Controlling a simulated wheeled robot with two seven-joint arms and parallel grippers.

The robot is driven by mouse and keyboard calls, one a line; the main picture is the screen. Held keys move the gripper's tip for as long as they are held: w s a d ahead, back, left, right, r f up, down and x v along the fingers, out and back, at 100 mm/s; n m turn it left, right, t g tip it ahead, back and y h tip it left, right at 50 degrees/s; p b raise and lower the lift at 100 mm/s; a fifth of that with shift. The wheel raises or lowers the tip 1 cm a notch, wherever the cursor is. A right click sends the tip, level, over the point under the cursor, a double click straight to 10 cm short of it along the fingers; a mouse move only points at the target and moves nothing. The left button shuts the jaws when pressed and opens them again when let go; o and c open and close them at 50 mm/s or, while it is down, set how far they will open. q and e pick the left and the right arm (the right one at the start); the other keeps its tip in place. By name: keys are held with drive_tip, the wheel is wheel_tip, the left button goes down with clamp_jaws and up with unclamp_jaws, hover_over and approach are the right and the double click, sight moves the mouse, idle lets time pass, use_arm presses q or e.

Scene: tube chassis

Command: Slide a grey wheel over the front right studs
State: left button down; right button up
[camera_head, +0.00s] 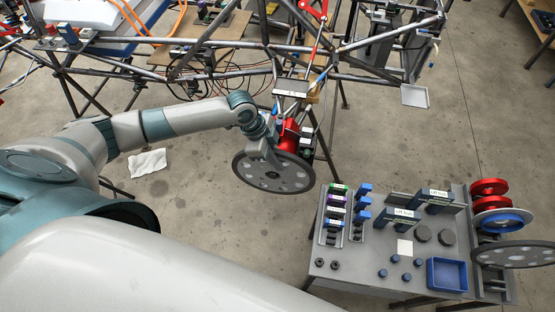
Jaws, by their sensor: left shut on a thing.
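My left gripper (270,150) comes in from the left and is shut on a grey wheel (272,184), a dark disc with light round holes. The wheel hangs near the middle of the view, tilted, with its face toward me. Just behind it is a red hub part (288,134) at the corner of the tube chassis (220,60). The studs are hidden behind the wheel and gripper, and I cannot tell whether the wheel touches them. My right gripper is not in view.
A grey cart (345,270) at the lower right carries blue-and-black parts, a blue tray (447,273) and small dark pieces. A second grey wheel (515,254) and red discs (489,197) sit at its right side. A white cloth (148,163) lies on the floor.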

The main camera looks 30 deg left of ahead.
use_arm(q)
drive_tip(key=shift+w+a+b, duration=0.2)
drive_tip(key=shift+w+b, duration=0.05)
drive_tip(key=shift+w, duration=0.45)
drive_tip(key=shift+w+a+b, duration=0.15)
drive_tip(key=shift+w+b, duration=0.1)
drive_tip(key=shift+w, duration=0.45)
drive_tip(key=shift+r, duration=0.1)
drive_tip(key=c, duration=1.8)
unclamp_jaws()
drive_tip(key=shift+o, duration=0.2)
drive_tip(key=shift+s, duration=0.1)
drive_tip(key=shift+a+r, duration=0.2)
drive_tip(key=shift+r, duration=0.1)
drive_tip(key=b+v, duration=0.4)
drive_tip(key=v, duration=1.2)
drive_tip(key=shift+s+a+r+b, duration=0.15)
drive_tip(key=shift+a+r+b, duration=0.05)
drive_tip(key=shift+r+b, duration=0.15)
